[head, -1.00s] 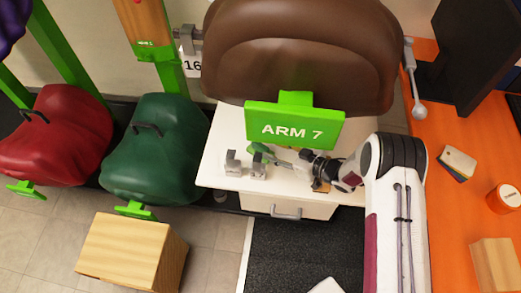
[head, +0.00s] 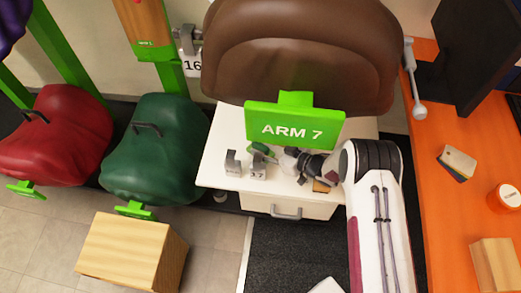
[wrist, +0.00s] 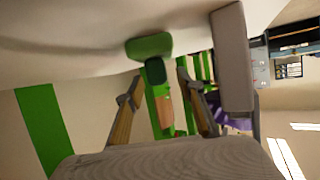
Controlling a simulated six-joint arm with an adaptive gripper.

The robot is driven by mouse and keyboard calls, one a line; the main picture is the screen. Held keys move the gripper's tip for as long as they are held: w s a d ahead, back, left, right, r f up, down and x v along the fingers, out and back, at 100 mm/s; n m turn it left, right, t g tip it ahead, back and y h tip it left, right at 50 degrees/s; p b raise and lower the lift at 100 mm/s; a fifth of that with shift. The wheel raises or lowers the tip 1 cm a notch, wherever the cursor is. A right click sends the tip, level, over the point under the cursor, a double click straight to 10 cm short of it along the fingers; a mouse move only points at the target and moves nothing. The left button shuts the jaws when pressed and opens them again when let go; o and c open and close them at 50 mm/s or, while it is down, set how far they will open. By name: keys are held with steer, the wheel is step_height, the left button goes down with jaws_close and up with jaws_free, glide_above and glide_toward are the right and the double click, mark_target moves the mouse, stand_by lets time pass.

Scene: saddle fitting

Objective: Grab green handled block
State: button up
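A green handle (head: 260,149) shows on the white cabinet top, beside the small grey blocks. What it is attached to is hard to make out.
Two grey blocks (head: 233,163) (head: 257,167) stand left of my gripper, one marked with a number. A grey block (wrist: 232,60) is at the right in the wrist view. The green ARM 7 sign (head: 295,125) and brown saddle (head: 300,50) overhang the cabinet top (head: 222,145).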

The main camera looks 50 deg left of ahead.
mark_target(264, 147)
stand_by(0.4)
jaws_close()
steer(key=shift+r, duration=0.1)
step_height(264, 147, up, 10)
stand_by(1.0)
stand_by(0.5)
